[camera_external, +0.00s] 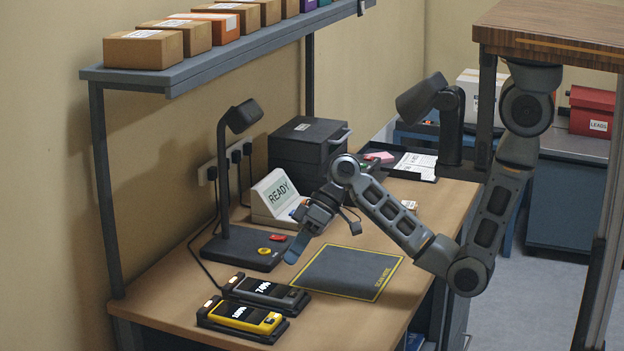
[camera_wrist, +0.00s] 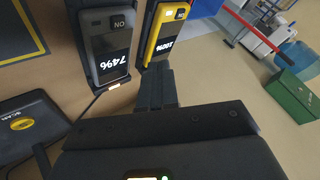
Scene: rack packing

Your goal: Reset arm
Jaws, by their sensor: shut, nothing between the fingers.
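My arm reaches in from the right over the wooden bench. My gripper (camera_external: 292,252) hangs above the bench, between the black scanner stand and the dark scan mat. In the wrist view its fingers (camera_wrist: 158,88) are together with nothing between them. No object is held. A grey handheld device (camera_external: 268,291) reading 74% and a yellow one (camera_external: 243,316) reading 100% sit in black cradles at the bench front. In the wrist view the grey device (camera_wrist: 108,45) and the yellow device (camera_wrist: 168,30) show beyond the fingertips.
The scanner stand (camera_external: 228,190), a READY display (camera_external: 279,197), a black printer box (camera_external: 305,150) and a paper tray (camera_external: 412,168) stand toward the back. A shelf (camera_external: 210,53) with boxes overhangs the bench. The scan mat (camera_external: 345,272) is clear.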

